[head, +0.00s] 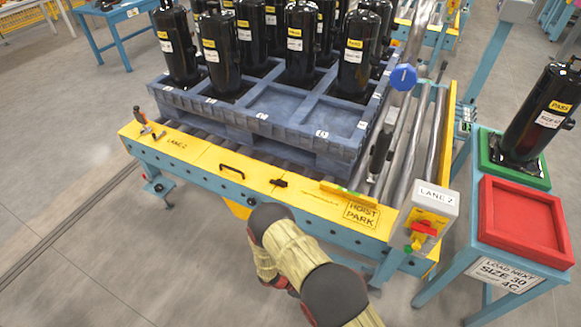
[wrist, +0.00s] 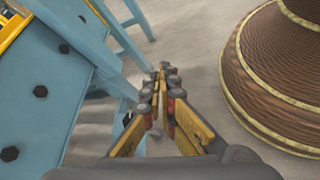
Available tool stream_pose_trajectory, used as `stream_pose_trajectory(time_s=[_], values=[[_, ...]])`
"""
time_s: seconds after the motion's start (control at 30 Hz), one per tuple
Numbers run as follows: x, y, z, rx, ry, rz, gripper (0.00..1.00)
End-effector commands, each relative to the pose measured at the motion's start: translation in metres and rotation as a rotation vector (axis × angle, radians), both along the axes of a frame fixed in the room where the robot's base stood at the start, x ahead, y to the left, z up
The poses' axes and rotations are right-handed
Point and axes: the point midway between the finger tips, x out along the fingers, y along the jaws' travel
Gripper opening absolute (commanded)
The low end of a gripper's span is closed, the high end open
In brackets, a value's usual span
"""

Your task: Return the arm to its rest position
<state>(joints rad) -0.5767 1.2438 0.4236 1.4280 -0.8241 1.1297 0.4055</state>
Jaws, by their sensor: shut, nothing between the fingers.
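My gripper (wrist: 160,80) is shut and empty in the wrist view. Its yellow and black fingers point down past the blue steel frame of the conveyor (wrist: 70,70) and over the grey floor. A brown ribbed sleeve with pale bands, part of my own arm, fills the right of that view. In the head view my arm, in a tan cover with dark joints, is folded low at the front of the conveyor's yellow edge (head: 215,158). The arm mostly hides the gripper there.
A blue pallet (head: 290,128) with several black compressors (head: 222,55) stands on the rollers. A control box (head: 430,215) with a red switch is at the front right corner. A side stand holds a red tray (head: 485,225) and a green tray (head: 490,165) with one compressor.

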Motion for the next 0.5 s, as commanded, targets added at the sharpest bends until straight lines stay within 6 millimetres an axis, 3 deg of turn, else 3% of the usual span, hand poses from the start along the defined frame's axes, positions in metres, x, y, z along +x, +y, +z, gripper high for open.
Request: stream_pose_trajectory(time_s=[0.03,0.1,0.5], values=[[0.005,0.006,0.024,0.033,-0.004,-0.035,0.0],[0.007,0.013,0.052,0.076,-0.001,-0.081,0.0],[0.008,0.038,0.209,0.348,-0.058,-0.309,0.0]])
